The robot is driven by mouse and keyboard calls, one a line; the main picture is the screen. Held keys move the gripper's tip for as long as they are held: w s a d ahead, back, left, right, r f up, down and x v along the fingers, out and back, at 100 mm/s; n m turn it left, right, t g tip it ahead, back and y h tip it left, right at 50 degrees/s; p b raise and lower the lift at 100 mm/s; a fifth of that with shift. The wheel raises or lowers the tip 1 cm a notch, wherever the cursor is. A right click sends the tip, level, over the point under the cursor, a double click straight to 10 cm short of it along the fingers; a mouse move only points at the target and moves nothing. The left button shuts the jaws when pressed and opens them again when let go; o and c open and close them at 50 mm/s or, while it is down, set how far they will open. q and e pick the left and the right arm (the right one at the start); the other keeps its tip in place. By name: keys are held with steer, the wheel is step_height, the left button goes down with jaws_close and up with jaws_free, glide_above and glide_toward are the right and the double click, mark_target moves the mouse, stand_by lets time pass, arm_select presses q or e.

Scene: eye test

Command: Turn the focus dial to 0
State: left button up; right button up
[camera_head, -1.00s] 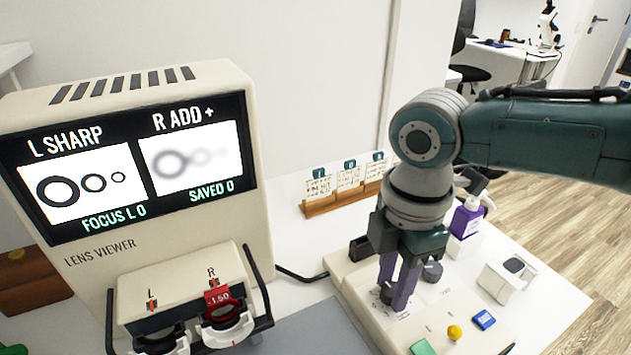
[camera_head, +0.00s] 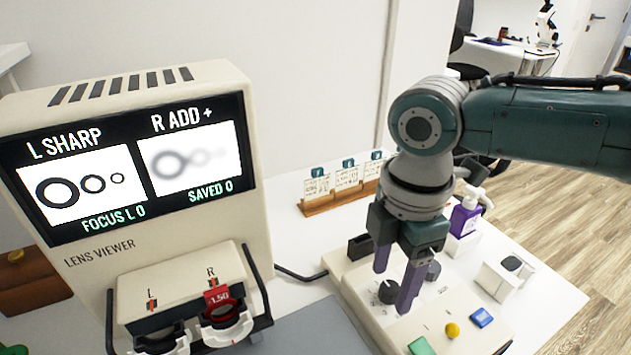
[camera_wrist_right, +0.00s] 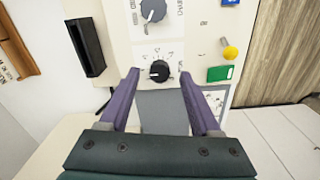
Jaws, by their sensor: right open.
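The lens viewer's screen (camera_head: 130,165) reads "L SHARP", "R ADD +", "FOCUS L 0" and "SAVED 0". Its left rings are sharp and its right rings blurred. Two dark dials stand on the pale control panel (camera_head: 352,283): a nearer one (camera_head: 388,292) and a farther one (camera_head: 433,270). I cannot read which is the focus dial. My right gripper (camera_head: 393,288) is open, its purple fingers on either side of the nearer dial. The right wrist view shows this dial (camera_wrist_right: 159,71) between the fingertips (camera_wrist_right: 160,75), with gaps; the other dial (camera_wrist_right: 153,10) is beyond. My left gripper is not in view.
A red lens marked 1.50 (camera_head: 216,296) sits in the viewer's R holder. Green (camera_head: 422,346), yellow (camera_head: 452,330) and blue (camera_head: 482,317) pieces are at the panel's right. A card rack (camera_head: 320,206), purple bottle (camera_head: 465,217) and white box (camera_head: 497,283) stand around.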

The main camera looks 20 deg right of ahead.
mark_target(390, 288)
step_height(390, 288, up, 9)
steer(key=p, duration=0.1)
steer(key=shift+f, duration=0.15)
stand_by(0.3)
